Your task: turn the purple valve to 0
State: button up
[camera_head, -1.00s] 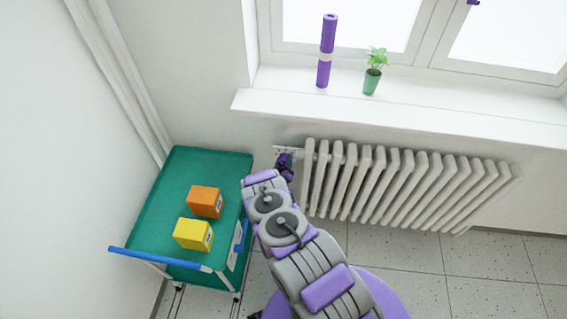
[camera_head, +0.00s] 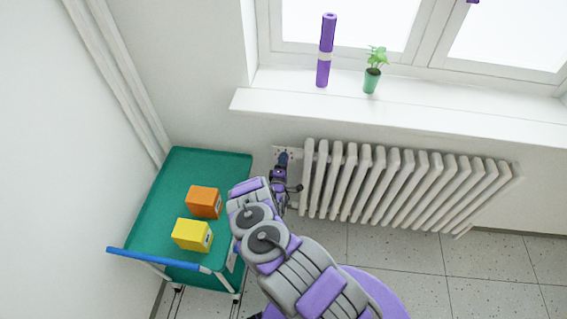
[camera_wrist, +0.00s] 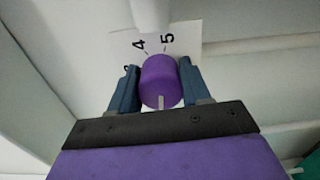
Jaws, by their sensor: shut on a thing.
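The purple valve (camera_wrist: 160,75) is a round knob in the middle of the wrist view. My gripper (camera_wrist: 158,88) is shut on it, with one blue finger on each side. A white line on the knob points to the bottom of the picture, toward my wrist. Behind the knob is a white dial plate (camera_wrist: 191,42) showing 4, 5 and part of another number at the left; the 0 is not in sight. In the head view my gripper (camera_head: 283,160) is at the radiator's left end, in front of the plate (camera_head: 277,151). The knob cannot be made out there.
The white radiator (camera_head: 395,185) stands right of my gripper, below the windowsill (camera_head: 420,123). On the sill are a purple tube (camera_head: 324,70) and a potted plant (camera_head: 371,80). A green cart (camera_head: 190,167) with an orange box (camera_head: 203,202) and a yellow box (camera_head: 191,234) is close on the left.

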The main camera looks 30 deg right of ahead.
jog(key=n, duration=0.4)
jog(key=n+b, duration=0.1)
jog(key=n, duration=0.1)
jog(key=shift+a+f+n, duration=0.15)
jog(key=shift+a+n, duration=0.1)
jog(key=shift+n, duration=0.05)
jog(key=n, duration=0.4)
jog(key=shift+n+b, duration=0.3)
jog(key=shift+b, duration=0.05)
jog(key=o, duration=1)
jog(key=shift+d, duration=0.1)
jog(key=shift+o, duration=0.2)
jog(key=p+v, duration=0.2)
jog(key=v, duration=1.5)
jog(key=shift+a, duration=0.25)
jog(key=shift+f, duration=0.15)
